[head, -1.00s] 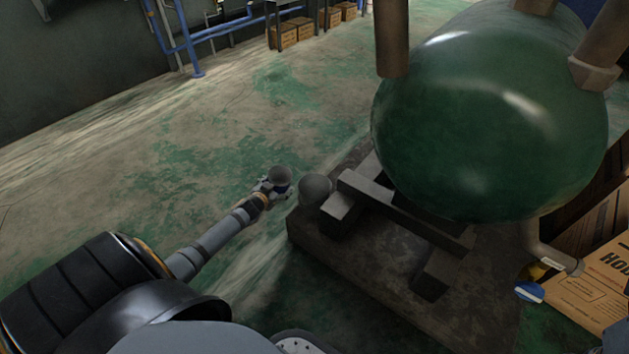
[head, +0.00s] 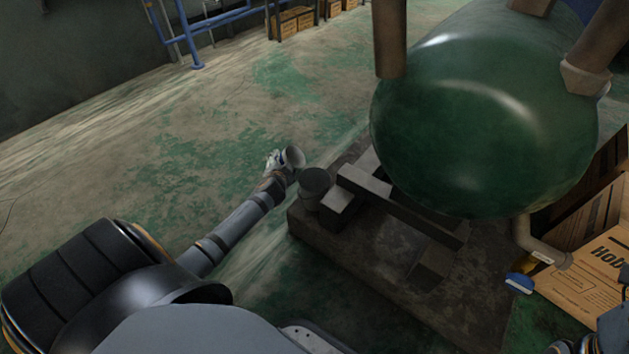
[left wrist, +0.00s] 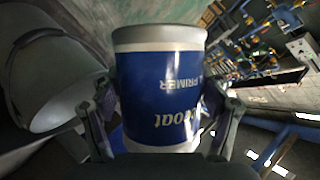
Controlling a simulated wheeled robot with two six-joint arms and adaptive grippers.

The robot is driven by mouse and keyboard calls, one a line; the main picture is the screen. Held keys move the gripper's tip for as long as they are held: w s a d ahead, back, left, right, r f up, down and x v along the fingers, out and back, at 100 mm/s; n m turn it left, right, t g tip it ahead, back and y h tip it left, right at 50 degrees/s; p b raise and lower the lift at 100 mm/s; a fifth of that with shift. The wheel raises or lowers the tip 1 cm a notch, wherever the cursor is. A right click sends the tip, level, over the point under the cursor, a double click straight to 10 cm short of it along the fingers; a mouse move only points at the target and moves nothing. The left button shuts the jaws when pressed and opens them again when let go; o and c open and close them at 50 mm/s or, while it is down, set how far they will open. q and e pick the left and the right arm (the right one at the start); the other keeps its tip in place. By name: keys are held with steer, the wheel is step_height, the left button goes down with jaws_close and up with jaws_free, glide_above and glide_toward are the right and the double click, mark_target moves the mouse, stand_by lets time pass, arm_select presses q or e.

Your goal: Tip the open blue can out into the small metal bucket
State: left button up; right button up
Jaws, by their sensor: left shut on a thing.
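The blue can (left wrist: 160,95) with a white band and metal rim is held between the fingers of my left gripper (head: 282,168). In the head view the can (head: 293,157) shows its grey round end, tilted towards the right. The lettering on its label is upside down in the left wrist view. The small metal bucket (head: 314,181) stands just right of and below the can in the head view. Its rim and handle fill the left of the left wrist view (left wrist: 58,85). No contents can be seen in either. Part of what looks like my right gripper (head: 572,345) shows at the bottom right corner.
The bucket stands on the corner of a concrete plinth (head: 350,262) beside dark beams under a large green tank (head: 485,110). A cardboard box (head: 595,275) and a blue-and-white object (head: 520,283) are at the right. The floor left of the plinth is clear.

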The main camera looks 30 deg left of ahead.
mark_target(290, 155)
arm_select(q)
steer(key=shift+r+m+y+b, duration=0.35)
steer(key=shift+m+y+b, duration=0.05)
steer(key=shift+m, duration=0.1)
stand_by(0.3)
steer(key=shift+d+r, duration=0.1)
steer(key=shift+r, duration=0.1)
stand_by(0.6)
steer(key=shift+s+f+m+y+b, duration=0.1)
steer(key=shift+f+m+y+b, duration=0.25)
steer(key=shift+b, duration=0.3)
steer(key=shift+f+m+y+b, duration=0.35)
steer(key=shift+f+b, duration=0.35)
steer(key=shift+b, duration=0.7)
steer(key=shift+d+r+m+g+y+b, duration=0.2)
steer(key=shift+r+m+g+y+b, duration=0.15)
steer(key=shift+r+m+b, duration=0.25)
stand_by(0.4)
steer(key=shift+w+d+r+m+y+b, duration=0.2)
steer(key=shift+d+m+y+b, duration=0.1)
steer(key=shift+d+b, duration=0.15)
steer(key=shift+w+d+r+m+y+b, duration=0.2)
steer(key=shift+d+y+b, duration=0.1)
steer(key=shift+b, duration=0.15)
stand_by(0.6)
steer(key=shift+d+r+m+y+p, duration=0.15)
steer(key=shift+r+m+y+p, duration=0.2)
steer(key=shift+r+m, duration=0.3)
stand_by(0.7)
